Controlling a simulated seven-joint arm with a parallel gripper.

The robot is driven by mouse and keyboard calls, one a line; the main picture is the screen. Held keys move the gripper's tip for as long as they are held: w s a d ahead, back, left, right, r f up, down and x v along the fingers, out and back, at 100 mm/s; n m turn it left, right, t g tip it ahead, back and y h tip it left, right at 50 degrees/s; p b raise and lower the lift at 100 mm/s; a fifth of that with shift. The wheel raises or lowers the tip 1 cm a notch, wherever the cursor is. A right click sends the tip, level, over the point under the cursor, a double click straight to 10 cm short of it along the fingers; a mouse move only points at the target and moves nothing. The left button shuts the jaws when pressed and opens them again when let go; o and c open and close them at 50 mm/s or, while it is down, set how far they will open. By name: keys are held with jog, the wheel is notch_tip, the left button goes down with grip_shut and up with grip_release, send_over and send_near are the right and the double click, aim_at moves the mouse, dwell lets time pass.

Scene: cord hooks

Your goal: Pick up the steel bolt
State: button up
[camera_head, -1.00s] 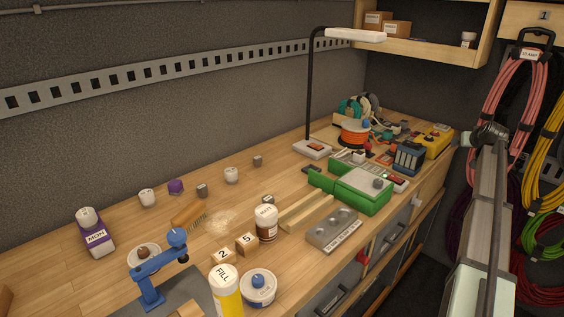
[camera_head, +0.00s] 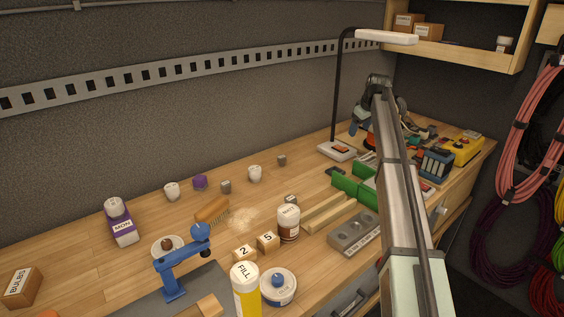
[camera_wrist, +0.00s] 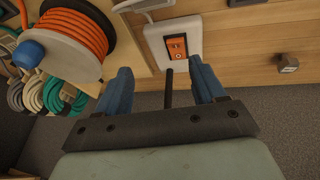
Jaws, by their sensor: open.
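I cannot pick out a clear steel bolt in either view. Small grey blocky pieces stand on the bench in the head view: one at the back (camera_head: 282,160), one beside the white cups (camera_head: 225,187) and one behind the brown jar (camera_head: 291,200). A small dark piece (camera_wrist: 287,63) shows at the right of the wrist view. Its kind is unclear. My gripper (camera_head: 356,129) is above the far part of the bench, near the lamp. In the wrist view its blue fingers (camera_wrist: 165,82) are apart, with a dark post between them in the picture and nothing held.
The lamp base (camera_head: 337,150) is close to my gripper, and its switch plate (camera_wrist: 177,46) shows ahead of the fingers. An orange cord spool (camera_wrist: 68,38) and coiled cords (camera_wrist: 43,92) crowd the left. My arm hides part of the green tool. The bench front middle holds jars and blocks.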

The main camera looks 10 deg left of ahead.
jog(key=s+a+n+g, duration=0.2)
jog(key=a+n, duration=0.1)
jog(key=a, duration=1.2)
jog(key=n+g+h, duration=0.1)
jog(key=n+g, duration=0.1)
send_over(282, 157)
jog(key=s, duration=0.1)
jog(key=f, duration=0.7)
jog(key=shift+d+f, duration=0.25)
jog(key=shift+f, duration=0.05)
jog(key=shift+w+a+f, duration=0.1)
jog(key=shift+w+f, duration=0.1)
jog(key=shift+f, duration=0.7)
jog(key=shift+w+a+f, duration=0.1)
jog(key=shift+w+f, duration=0.05)
jog(key=shift+f, duration=0.75)
jog(key=shift+w+f, duration=0.2)
jog(key=shift+f, duration=0.7)
jog(key=c, duration=1.1)
jog(key=shift+r, duration=0.1)
